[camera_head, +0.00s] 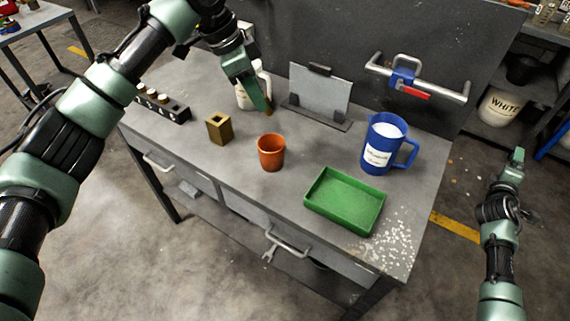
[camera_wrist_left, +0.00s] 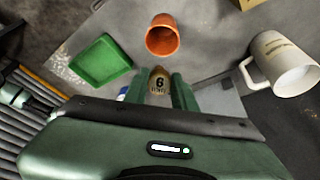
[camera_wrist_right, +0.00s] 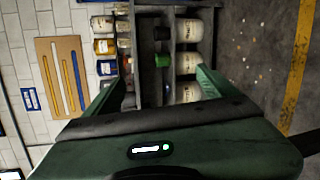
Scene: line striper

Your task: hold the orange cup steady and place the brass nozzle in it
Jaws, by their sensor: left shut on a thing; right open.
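The orange cup (camera_head: 271,152) stands upright on the grey bench, left of the green tray. It also shows in the left wrist view (camera_wrist_left: 162,38), with its open mouth visible. My left gripper (camera_head: 262,108) is shut on the brass nozzle (camera_wrist_left: 159,82), which bears a "6" and sits between the fingers in the left wrist view. The gripper is behind the cup in the head view, apart from it. In the head view the fingers mostly hide the nozzle. My right gripper (camera_head: 517,160) is open and empty, off the bench's right side.
A green tray (camera_head: 318,203) and blue jug (camera_head: 369,147) stand right of the cup. A brass block (camera_head: 219,128) and a black rack (camera_head: 172,108) stand left. A white jug (camera_head: 243,100) and a plate on a stand (camera_head: 320,92) are behind. Bench front left of the tray is clear.

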